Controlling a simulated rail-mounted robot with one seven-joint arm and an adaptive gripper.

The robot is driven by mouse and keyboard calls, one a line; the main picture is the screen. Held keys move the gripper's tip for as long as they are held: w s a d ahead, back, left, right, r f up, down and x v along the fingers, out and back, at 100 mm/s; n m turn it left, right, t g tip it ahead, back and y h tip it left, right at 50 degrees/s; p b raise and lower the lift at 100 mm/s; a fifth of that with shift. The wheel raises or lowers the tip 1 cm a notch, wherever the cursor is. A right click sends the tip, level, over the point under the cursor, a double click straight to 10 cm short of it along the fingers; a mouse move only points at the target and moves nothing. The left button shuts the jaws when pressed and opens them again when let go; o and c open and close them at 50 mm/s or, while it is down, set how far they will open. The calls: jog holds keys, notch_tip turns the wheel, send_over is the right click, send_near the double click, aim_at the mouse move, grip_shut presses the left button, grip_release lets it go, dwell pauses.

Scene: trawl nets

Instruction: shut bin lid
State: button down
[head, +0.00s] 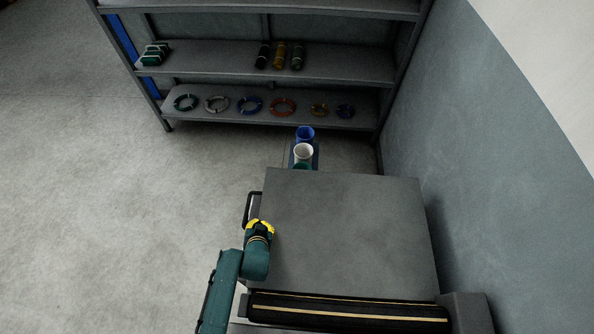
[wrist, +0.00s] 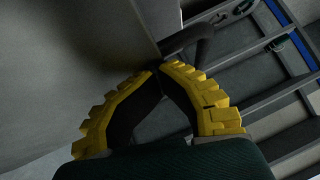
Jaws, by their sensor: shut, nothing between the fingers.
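The bin's broad grey lid (head: 345,225) fills the lower middle of the head view. In that view it looks flat, and I cannot tell whether it is fully down. A dark bar handle (head: 247,207) stands out from its left edge. My gripper (head: 261,225), with yellow ridged fingers, is by that left edge, just below the handle in the picture. In the wrist view its fingertips (wrist: 158,70) are together with nothing between them. The dark handle (wrist: 187,40) is just beyond the tips; contact is unclear. A grey panel (wrist: 70,65) fills the left side there.
A black strip with pale stripes (head: 345,312) lies along the lid's near edge. A blue cup (head: 305,134) and a white cup (head: 303,152) stand past the far edge. Shelves (head: 205,118) with coloured rings are behind. A wall (head: 480,140) bounds the right; floor at left is clear.

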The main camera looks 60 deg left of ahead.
jog(key=shift+s+d+f, duration=0.2)
jog(key=shift+d+f, duration=0.05)
jog(key=shift+f, duration=0.2)
jog(key=shift+s+d+f, duration=0.15)
jog(key=shift+d+f, duration=0.05)
jog(key=shift+f, duration=0.2)
jog(key=shift+r, duration=0.1)
jog(key=r+p, duration=0.4)
jog(key=r, duration=0.1)
jog(key=shift+w+a, duration=0.1)
jog(key=shift+a, duration=0.1)
jog(key=a+r+p+v, duration=0.1)
jog(key=p+v, duration=0.1)
jog(key=v, duration=0.7)
jog(key=shift+s+r, duration=0.2)
jog(key=shift+s, duration=0.3)
jog(key=shift+d, duration=0.1)
